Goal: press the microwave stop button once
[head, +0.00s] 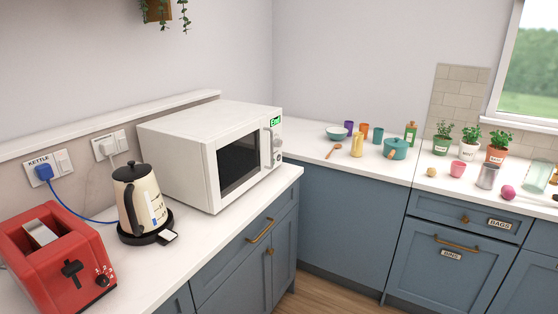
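A white microwave (185,150) stands on the left counter near its right end. Its door with a dark window (238,162) is shut and faces to the right. A green lit display (275,121) reads what looks like "End". Below it on the control panel are a round knob (277,142) and small controls. The stop button is too small to tell apart here. Neither of my grippers shows in the head view.
A cream kettle (140,197) on its black base and a red toaster (55,255) stand left of the microwave. Cups, a teal pot (396,149), a bowl and potted herbs stand on the far counter. Floor (325,292) shows clear between the cabinets.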

